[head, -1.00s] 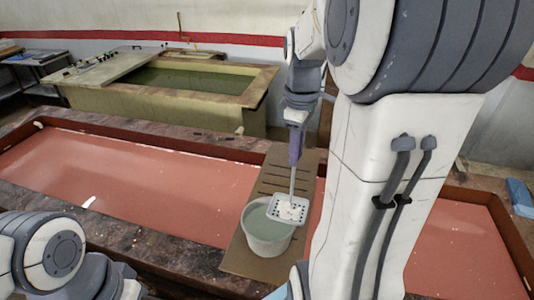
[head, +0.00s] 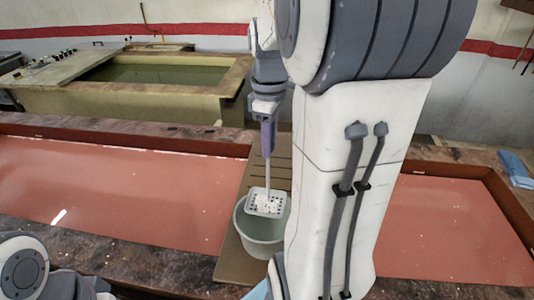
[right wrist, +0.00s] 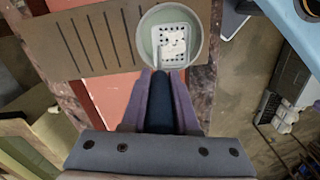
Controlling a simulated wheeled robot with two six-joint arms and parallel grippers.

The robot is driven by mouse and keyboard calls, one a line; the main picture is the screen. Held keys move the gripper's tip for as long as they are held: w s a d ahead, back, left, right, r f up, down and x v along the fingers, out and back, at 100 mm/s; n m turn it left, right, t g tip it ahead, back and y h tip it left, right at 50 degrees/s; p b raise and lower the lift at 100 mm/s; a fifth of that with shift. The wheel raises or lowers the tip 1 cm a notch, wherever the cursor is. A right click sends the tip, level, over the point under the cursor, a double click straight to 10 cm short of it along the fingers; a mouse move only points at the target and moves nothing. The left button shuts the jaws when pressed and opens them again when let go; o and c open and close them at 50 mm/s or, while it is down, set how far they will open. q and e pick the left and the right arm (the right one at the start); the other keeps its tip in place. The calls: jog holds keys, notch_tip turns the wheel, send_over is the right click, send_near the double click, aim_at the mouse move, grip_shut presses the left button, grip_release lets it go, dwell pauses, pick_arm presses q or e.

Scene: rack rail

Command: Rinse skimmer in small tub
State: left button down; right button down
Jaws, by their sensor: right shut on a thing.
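The skimmer (head: 265,203) is a pale square perforated head on a thin rod, with white bits on it. It hangs head-down over the small tub (head: 259,249), a whitish round bucket with greenish water. In the right wrist view the skimmer head (right wrist: 172,44) shows inside the rim of the tub (right wrist: 142,40). I cannot tell whether it touches the water. My right gripper (head: 268,122) is above the tub, shut on the skimmer's handle; its purple fingers (right wrist: 160,85) show in the wrist view. My left gripper is out of view; only part of my left arm shows.
The tub stands on a brown slotted board (head: 234,268) laid across a long reddish trough (head: 120,195). A larger vat of green water (head: 165,73) stands behind at the left. A blue cloth (head: 516,168) lies on the right edge.

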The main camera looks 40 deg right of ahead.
notch_tip(320, 180, down, 11)
jog(key=b, duration=0.8)
jog(key=shift+f+b, duration=0.15)
jog(key=shift+b, duration=0.2)
